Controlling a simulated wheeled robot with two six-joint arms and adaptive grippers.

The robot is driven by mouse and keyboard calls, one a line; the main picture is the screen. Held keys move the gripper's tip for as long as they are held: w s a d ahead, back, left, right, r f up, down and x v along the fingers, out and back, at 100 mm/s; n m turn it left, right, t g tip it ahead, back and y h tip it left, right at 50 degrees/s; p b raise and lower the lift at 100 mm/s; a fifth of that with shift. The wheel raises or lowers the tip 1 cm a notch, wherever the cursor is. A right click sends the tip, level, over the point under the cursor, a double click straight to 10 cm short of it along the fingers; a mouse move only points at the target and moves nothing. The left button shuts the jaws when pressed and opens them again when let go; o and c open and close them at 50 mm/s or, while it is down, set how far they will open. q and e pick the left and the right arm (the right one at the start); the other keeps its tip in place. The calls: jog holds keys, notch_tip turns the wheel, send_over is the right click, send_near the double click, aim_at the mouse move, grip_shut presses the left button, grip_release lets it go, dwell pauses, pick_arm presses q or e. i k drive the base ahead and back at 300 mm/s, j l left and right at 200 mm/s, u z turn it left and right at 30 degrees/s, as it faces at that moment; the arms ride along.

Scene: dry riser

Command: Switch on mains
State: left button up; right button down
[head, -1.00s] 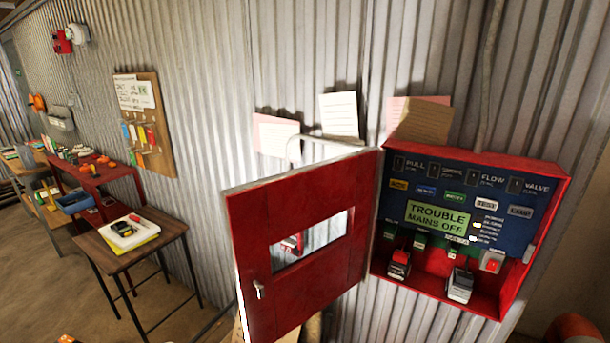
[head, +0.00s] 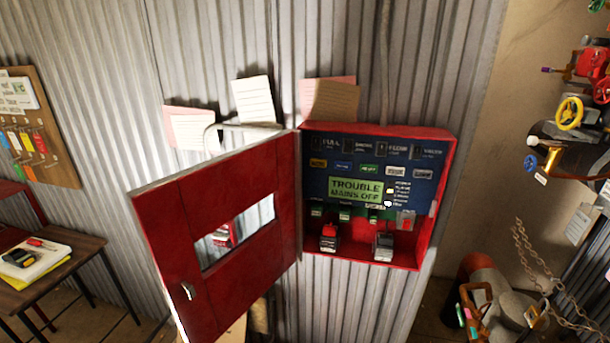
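A red alarm panel box (head: 446,165) hangs on the corrugated wall, right of centre in the head view. Its red door (head: 165,235) with a window and a silver handle stands open to the left. Inside, a blue panel face (head: 318,176) carries a green display (head: 355,189) reading "TROUBLE MAINS OFF". A red-and-white switch (head: 405,221) sits at the panel's lower right. A red-and-black block (head: 329,238) and a grey block (head: 384,247) sit at the bottom of the box. Neither of my grippers shows.
A wooden table (head: 75,268) with a meter on papers stands at the left, below a pegboard (head: 45,130). At the right are pipes and a yellow handwheel (head: 569,113), a hanging chain (head: 545,275) and a tool caddy (head: 482,312).

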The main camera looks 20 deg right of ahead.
aim_at(406, 224)
jog(key=z, duration=1.3)
